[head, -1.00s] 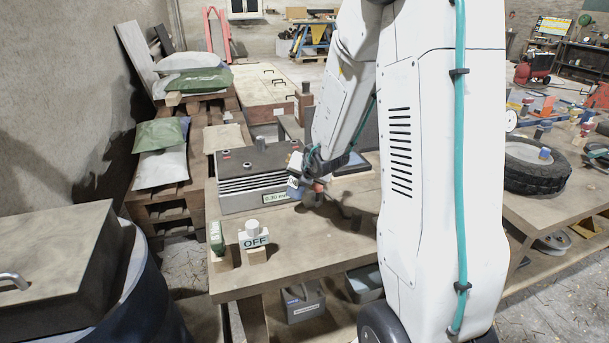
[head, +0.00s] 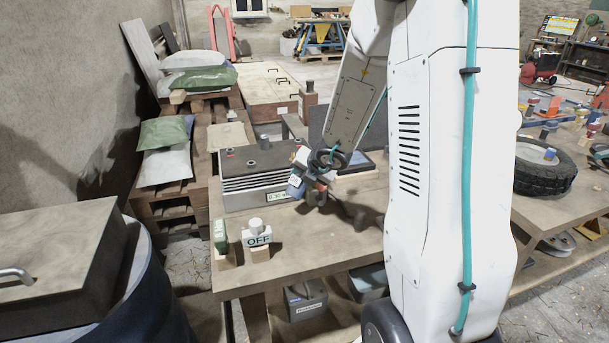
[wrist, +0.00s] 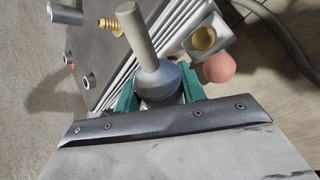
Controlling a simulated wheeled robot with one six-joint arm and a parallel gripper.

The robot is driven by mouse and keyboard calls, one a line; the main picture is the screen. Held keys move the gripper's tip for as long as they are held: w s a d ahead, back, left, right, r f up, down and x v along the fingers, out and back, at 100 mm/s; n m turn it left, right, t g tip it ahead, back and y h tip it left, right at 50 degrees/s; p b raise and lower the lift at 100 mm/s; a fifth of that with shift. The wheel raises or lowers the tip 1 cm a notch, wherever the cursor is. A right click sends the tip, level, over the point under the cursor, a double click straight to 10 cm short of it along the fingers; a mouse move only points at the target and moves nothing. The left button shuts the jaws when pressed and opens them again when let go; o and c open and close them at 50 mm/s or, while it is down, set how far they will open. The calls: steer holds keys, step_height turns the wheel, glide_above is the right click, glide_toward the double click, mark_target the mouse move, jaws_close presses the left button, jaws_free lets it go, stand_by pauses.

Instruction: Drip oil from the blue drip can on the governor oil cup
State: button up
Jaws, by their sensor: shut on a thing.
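The blue drip can (wrist: 160,84) is between the teal fingers of my gripper (wrist: 160,97), which is shut on it. Its long grey spout (wrist: 137,32) points to the top of the wrist view. A round brass cup (wrist: 203,39), which looks like the governor oil cup, lies right of the spout, with a reddish ball (wrist: 219,68) beside it. The spout tip is apart from the cup in the picture. In the head view my gripper (head: 303,180) is at the front right of the grey ribbed machine (head: 245,182), with the blue can (head: 295,186) in it.
A brass fitting (wrist: 110,26) and grey knobs stand on the machine top. The bench front is mostly clear. A dark drum (head: 145,300) stands at the left.

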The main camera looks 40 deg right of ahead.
steer(key=a+m+y, duration=0.1)
steer(key=y, duration=0.2)
steer(key=shift+s+a+f+m+g+y, duration=0.1)
steer(key=shift+s+a+m+g+y, duration=0.05)
steer(key=shift+a+m+g+y, duration=0.2)
steer(key=m+y, duration=0.1)
steer(key=a+y, duration=0.1)
steer(key=y, duration=0.1)
steer(key=shift+f+m+y, duration=0.2)
steer(key=shift+m+y, duration=0.05)
steer(key=shift+m, duration=0.1)
steer(key=shift+d+r+m+y, duration=0.15)
steer(key=shift+r+m+y, duration=0.35)
steer(key=shift+r+y, duration=0.45)
steer(key=shift+d+r+m+y, duration=0.2)
steer(key=shift+m+y, duration=0.1)
steer(key=shift+y, duration=0.15)
steer(key=shift+a, duration=0.1)
stand_by(1.5)
